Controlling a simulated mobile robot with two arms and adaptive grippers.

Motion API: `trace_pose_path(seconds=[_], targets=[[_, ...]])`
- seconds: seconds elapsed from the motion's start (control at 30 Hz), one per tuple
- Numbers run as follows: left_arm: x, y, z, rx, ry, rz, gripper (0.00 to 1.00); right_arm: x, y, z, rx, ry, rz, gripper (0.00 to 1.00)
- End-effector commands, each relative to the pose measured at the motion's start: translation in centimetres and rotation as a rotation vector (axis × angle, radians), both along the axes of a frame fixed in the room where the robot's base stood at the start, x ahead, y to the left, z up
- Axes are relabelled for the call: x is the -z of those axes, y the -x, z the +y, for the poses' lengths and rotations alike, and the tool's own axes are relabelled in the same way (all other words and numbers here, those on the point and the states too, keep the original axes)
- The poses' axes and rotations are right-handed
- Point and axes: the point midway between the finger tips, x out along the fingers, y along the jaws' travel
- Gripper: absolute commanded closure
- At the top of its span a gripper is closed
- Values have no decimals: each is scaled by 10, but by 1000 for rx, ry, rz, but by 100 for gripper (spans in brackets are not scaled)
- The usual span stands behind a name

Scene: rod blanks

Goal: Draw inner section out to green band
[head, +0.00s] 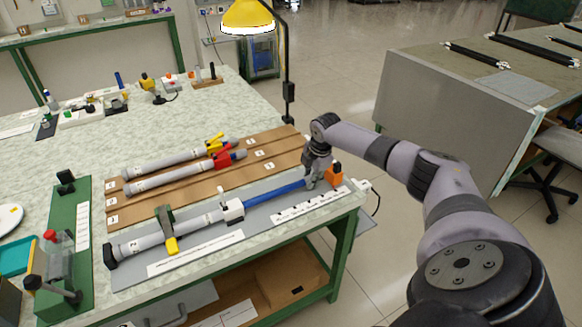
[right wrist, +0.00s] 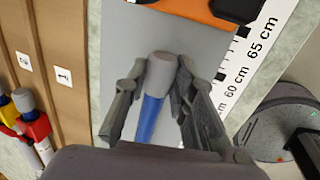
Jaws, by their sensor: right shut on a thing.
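A telescopic rod lies on the grey mat (head: 130,272): a grey outer tube (head: 192,228), a white collar (head: 232,210) and a blue inner section (head: 272,193) reaching out to the right. A green and yellow clamp (head: 166,228) sits across the outer tube. My right gripper (head: 312,180) is shut on the inner section near its far end. In the right wrist view the gripper (right wrist: 155,105) has a finger on either side of the blue inner section (right wrist: 149,118) and its grey end cap (right wrist: 161,68). I cannot make out a green band on the blue part. My left gripper is not in view.
An orange and black block (head: 334,174) stands beyond the rod's end. A printed scale (head: 310,204) lies alongside, with 60 and 65 cm readable in the wrist view. Two more rods, with yellow (head: 215,142) and red (head: 223,159) parts, lie on a brown board (head: 270,147) behind.

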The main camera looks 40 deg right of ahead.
Motion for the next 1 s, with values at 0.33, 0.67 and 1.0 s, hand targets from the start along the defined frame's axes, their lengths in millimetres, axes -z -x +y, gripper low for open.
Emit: trace_pose_path(seconds=[0.33, 0.67, 1.0], targets=[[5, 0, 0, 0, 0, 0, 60, 0, 7, -30, 1, 0, -2, 100], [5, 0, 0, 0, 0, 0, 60, -1, 7, -31, 1, 2, -2, 75], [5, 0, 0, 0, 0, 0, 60, 0, 7, -30, 0, 0, -1, 55]])
